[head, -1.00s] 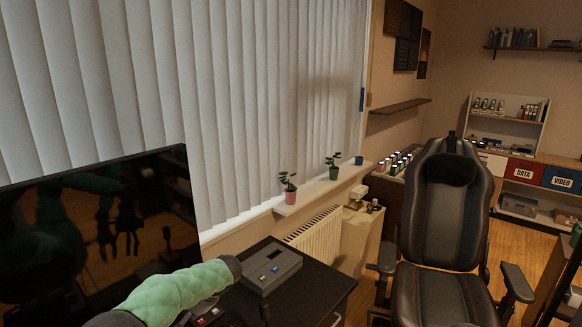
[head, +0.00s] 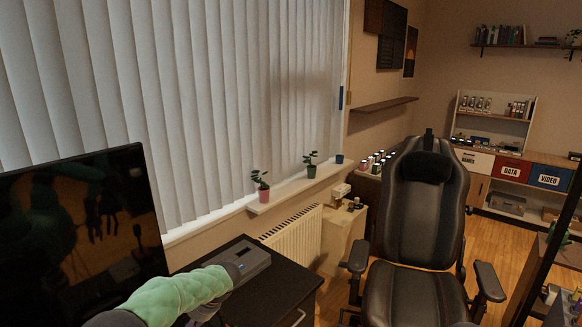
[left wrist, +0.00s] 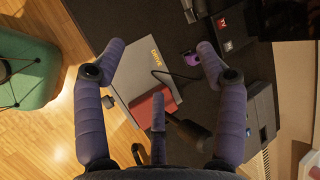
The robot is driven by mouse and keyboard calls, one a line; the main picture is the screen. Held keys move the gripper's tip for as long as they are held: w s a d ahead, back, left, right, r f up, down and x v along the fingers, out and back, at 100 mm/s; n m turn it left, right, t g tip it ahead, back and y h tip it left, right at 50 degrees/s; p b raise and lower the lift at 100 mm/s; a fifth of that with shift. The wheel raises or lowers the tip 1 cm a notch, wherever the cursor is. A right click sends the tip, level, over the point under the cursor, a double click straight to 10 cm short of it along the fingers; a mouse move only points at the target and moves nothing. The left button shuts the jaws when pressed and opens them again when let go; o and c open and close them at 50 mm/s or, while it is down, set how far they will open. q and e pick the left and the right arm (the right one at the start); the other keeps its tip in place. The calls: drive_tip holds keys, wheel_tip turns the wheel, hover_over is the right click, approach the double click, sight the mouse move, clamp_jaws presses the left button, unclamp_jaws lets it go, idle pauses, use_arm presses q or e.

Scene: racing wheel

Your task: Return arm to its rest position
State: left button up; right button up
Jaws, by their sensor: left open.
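My left arm (head: 180,296) in its green sleeve reaches in from the bottom of the head view. Its dark end overlaps the grey box with a small display (head: 254,262) on the black desk, and the fingers are hidden there. In the left wrist view my left gripper (left wrist: 160,48) is open, its purple fingers spread with nothing between them. Beyond the fingers lie a grey case marked DRIVE (left wrist: 142,72) and a red item (left wrist: 152,106), partly covered by the middle finger. My right gripper is not in view.
A monitor (head: 80,225) stands at the left of the head view. A black office chair (head: 420,215) stands right of the desk (head: 285,290). Potted plants (head: 262,186) sit on the windowsill. Open wood floor (left wrist: 50,120) lies left of the desk in the wrist view.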

use_arm(q)
drive_tip(key=s+d+f+h, duration=0.1)
drive_tip(key=f, duration=0.3)
drive_tip(key=s+d+f+h, duration=0.1)
drive_tip(key=s+d+f, duration=0.1)
drive_tip(key=f, duration=0.3)
drive_tip(key=s+d+f+g+h, duration=0.1)
drive_tip(key=s+d+f, duration=0.1)
drive_tip(key=f, duration=0.2)
drive_tip(key=shift+s+f+h, duration=0.25)
drive_tip(key=shift+f+h, duration=0.05)
drive_tip(key=s+d+f+n+h, duration=0.35)
drive_tip(key=s+d+f, duration=0.25)
drive_tip(key=s+f, duration=0.3)
drive_tip(key=s+d+f+n+h, duration=0.2)
drive_tip(key=s+d+f+h, duration=0.2)
drive_tip(key=s+d+f, duration=0.45)
drive_tip(key=s+a+n, duration=0.2)
drive_tip(key=s+n, duration=0.3)
drive_tip(key=s, duration=0.7)
wheel_tip(320, 180, down, 6)
drive_tip(key=w+d+m+b, duration=0.1)
drive_tip(key=w+d+b, duration=0.1)
drive_tip(key=b, duration=0.4)
drive_tip(key=shift+w+r+t+b, duration=0.25)
drive_tip(key=shift+w+t+b, duration=0.05)
drive_tip(key=shift+t+b, duration=0.1)
